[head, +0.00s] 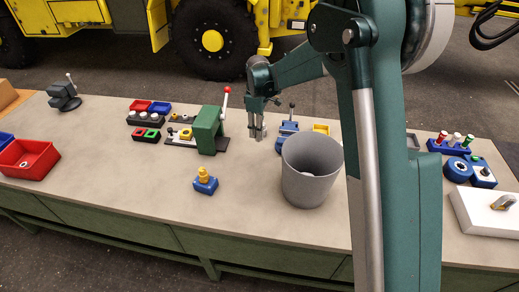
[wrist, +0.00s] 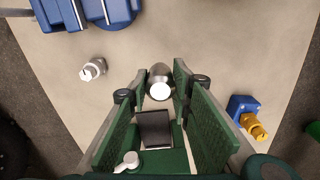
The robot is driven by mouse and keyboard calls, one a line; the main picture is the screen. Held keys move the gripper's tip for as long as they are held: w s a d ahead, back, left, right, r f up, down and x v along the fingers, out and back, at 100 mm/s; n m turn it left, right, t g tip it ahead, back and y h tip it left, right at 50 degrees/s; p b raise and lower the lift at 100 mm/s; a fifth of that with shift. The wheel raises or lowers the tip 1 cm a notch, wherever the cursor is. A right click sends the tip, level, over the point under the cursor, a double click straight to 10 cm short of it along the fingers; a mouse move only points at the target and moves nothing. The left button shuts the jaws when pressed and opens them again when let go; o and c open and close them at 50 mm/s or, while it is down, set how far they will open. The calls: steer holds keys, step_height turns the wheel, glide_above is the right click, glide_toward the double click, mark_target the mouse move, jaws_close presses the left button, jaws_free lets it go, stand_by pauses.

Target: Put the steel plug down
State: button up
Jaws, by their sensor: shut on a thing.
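My gripper (head: 257,133) points down over the table, right of the green lever press. In the wrist view my gripper's green fingers (wrist: 160,88) are closed on the steel plug (wrist: 160,82), a short grey cylinder with a bright round end. The plug is hard to pick out between the fingers in the head view. The tabletop (head: 120,195) lies beneath it; I cannot tell whether the plug touches it. A second small metal fitting (wrist: 93,69) rests apart on the table in the wrist view.
The green press (head: 208,130) stands left of my gripper. A blue vise (head: 286,138) is just right, and a grey bin (head: 312,168) is at front right. A blue block with a yellow fitting (head: 205,182) sits front left. The left front of the table is clear.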

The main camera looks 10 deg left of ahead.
steer(key=w, duration=0.5)
steer(key=shift+w+a+f, duration=0.1)
steer(key=shift+w+a, duration=0.15)
steer(key=shift+w, duration=0.15)
step_height(320, 180, down, 6)
stand_by(0.5)
steer(key=shift+f, duration=0.2)
steer(key=shift+f, duration=1.8)
steer(key=shift+f+b, duration=0.1)
steer(key=shift+b, duration=0.2)
steer(key=o, duration=0.9)
steer(key=shift+o, duration=0.6)
